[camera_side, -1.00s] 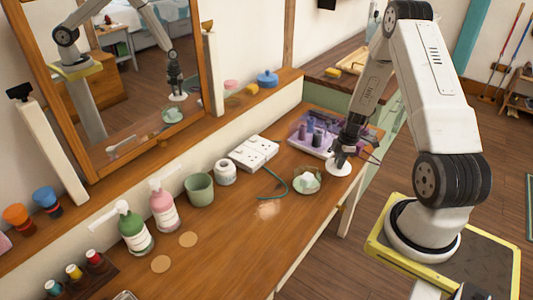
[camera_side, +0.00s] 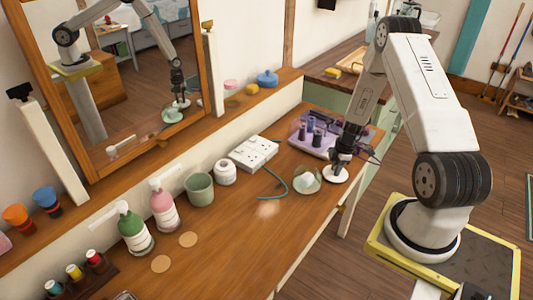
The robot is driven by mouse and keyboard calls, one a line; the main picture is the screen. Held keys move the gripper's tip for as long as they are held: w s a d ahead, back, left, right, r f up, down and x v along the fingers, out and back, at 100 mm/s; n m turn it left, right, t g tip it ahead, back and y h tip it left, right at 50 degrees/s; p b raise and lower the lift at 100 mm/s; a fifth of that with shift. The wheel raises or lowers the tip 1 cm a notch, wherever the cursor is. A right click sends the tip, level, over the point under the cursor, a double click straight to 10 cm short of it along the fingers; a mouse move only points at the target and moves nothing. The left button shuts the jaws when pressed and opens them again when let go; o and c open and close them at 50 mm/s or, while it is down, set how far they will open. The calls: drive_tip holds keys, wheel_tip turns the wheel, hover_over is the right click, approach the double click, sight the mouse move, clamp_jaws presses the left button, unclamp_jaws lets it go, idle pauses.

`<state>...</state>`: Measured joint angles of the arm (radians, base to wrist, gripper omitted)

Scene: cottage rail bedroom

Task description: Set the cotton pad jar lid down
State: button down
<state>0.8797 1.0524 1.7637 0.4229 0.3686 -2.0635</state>
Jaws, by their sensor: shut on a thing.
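My gripper (camera_side: 341,161) points down and is shut on a round white lid (camera_side: 335,176), held flat beneath the fingers. The lid is at or just above the wooden tabletop, close to its right edge; I cannot tell if it touches. Just left of it stands a small pale green, glassy jar or dish (camera_side: 306,183) with something light inside. The lid is beside this dish, not over it. The fingers hide the middle of the lid.
A purple tray (camera_side: 308,146) with small bottles stands behind my gripper. A white socket block (camera_side: 253,152) with a green cord, a white jar (camera_side: 225,172) and a green cup (camera_side: 199,190) stand to the left. The front middle of the tabletop (camera_side: 240,240) is clear.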

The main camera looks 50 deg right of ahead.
drive_tip(key=shift+f, duration=0.1)
drive_tip(key=shift+c, duration=2.4)
unclamp_jaws()
wheel_tip(320, 180, up, 12)
drive_tip(key=s+d, duration=0.1)
drive_tip(key=shift+s, duration=0.15)
